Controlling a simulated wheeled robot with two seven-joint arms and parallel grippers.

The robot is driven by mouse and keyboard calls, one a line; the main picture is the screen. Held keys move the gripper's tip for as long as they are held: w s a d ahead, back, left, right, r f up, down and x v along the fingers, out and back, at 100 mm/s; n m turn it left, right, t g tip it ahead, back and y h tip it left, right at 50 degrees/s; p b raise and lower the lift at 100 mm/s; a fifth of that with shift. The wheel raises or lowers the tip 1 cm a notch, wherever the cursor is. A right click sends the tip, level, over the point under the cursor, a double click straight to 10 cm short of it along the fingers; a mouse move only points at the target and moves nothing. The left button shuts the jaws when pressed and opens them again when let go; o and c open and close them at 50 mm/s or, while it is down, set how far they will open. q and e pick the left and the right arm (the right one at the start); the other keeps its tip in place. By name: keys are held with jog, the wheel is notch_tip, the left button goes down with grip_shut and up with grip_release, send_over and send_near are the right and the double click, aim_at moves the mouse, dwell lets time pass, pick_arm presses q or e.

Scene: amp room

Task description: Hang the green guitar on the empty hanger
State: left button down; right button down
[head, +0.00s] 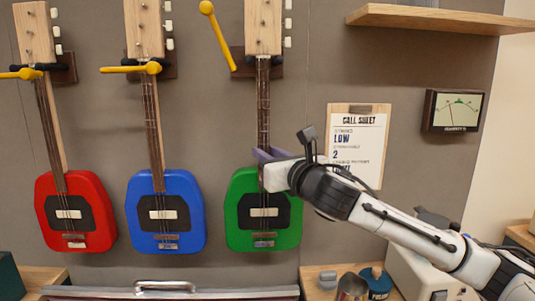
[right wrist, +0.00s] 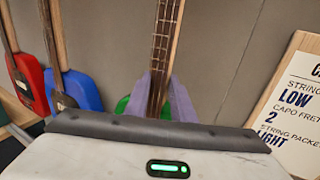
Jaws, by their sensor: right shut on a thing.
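The green guitar (head: 238,215) is upright against the wall at the right of the row, its headstock (head: 263,30) at the top edge of the head view. My right gripper (head: 262,156) is shut on its neck, just above the body. In the right wrist view the purple fingers flank the neck (right wrist: 162,50), and a bit of green body (right wrist: 123,105) shows. The dark wooden hanger (head: 237,62) is behind the neck top; I cannot tell whether it bears the guitar. Its yellow bar (head: 217,35) is swung up. My left gripper is not in view.
A red guitar (head: 45,215) and a blue guitar (head: 140,215) hang at left, yellow bars lying across their necks. A call sheet (head: 358,140) is close right of my gripper. A tin cup (head: 351,288) stands below.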

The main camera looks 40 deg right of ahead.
jog(key=shift+r, duration=0.45)
jog(key=c, duration=1.4)
grip_release()
jog(key=shift+s, duration=0.15)
jog(key=shift+c, duration=0.2)
jog(key=s+a+b, duration=0.1)
jog(key=s+b, duration=0.1)
jog(key=s, duration=0.8)
jog(key=shift+a+f, duration=0.25)
jog(key=shift+a, duration=0.05)
jog(key=shift+f, duration=0.1)
